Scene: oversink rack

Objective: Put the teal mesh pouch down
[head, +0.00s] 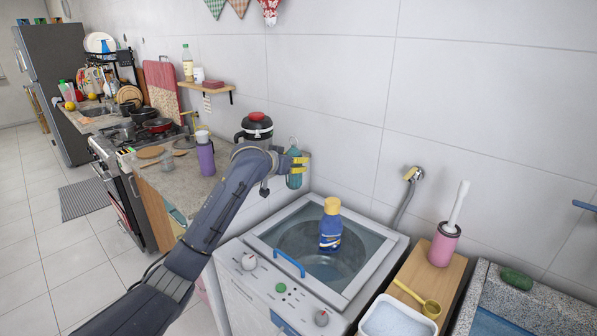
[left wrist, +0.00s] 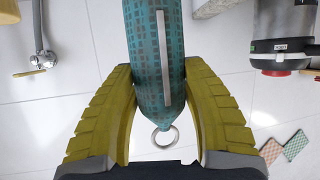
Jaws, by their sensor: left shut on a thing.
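The teal mesh pouch (head: 294,180) hangs upright beside the end of the counter, in front of the tiled wall and above the back left of the washing machine. My left gripper (head: 299,165) is shut on it, its yellow fingers around the upper part. In the left wrist view the pouch (left wrist: 150,60) is a long teal body with a pale strip and a metal ring (left wrist: 165,137) at its end, between the two yellow fingers (left wrist: 158,80). Its far end runs out of that view. My right gripper is not in view.
The washing machine (head: 235,262) has a blue bottle with a yellow cap (head: 331,225) on its lid. A pink brush holder (head: 443,244) is at the right.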

